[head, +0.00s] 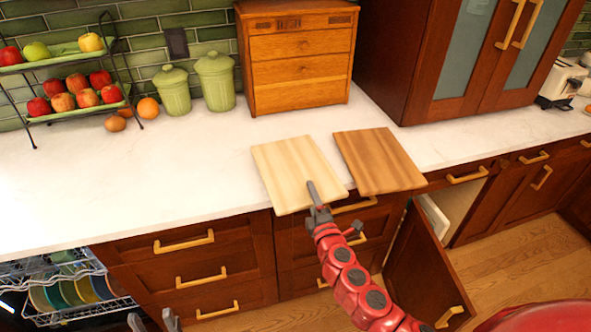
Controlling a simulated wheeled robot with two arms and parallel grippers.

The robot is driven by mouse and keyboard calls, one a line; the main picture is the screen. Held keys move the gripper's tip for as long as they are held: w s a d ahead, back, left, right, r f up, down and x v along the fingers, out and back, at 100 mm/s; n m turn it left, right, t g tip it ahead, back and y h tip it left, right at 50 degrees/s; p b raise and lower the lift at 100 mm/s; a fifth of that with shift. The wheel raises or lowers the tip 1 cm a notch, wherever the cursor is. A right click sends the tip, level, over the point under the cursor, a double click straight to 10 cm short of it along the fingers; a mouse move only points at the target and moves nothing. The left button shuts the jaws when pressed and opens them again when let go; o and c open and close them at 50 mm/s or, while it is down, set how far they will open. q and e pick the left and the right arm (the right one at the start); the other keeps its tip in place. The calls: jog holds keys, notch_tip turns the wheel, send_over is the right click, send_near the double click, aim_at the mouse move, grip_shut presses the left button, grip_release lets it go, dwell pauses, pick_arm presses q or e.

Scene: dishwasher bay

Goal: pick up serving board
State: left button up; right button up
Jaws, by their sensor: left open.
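Two wooden boards lie flat side by side near the front edge of the counter. The pale board (290,168) is on the left and the darker brown board (380,160) is on the right. I cannot tell which one is meant by the serving board. The front edges of both seem to reach the counter's edge or slightly past it. My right gripper (316,198) is at the front edge of the pale board, with a finger over its top; whether it grips the board is unclear. My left gripper (152,323) is open at the bottom edge, low before the drawers, mostly out of view.
A wooden drawer box (297,75), two green canisters (214,80) and a fruit rack (65,85) stand at the back. The counter (130,180) left of the boards is clear. A dishwasher rack (75,290) and a cabinet door (420,265) stand open below.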

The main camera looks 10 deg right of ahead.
grip_shut()
dwell(1.2)
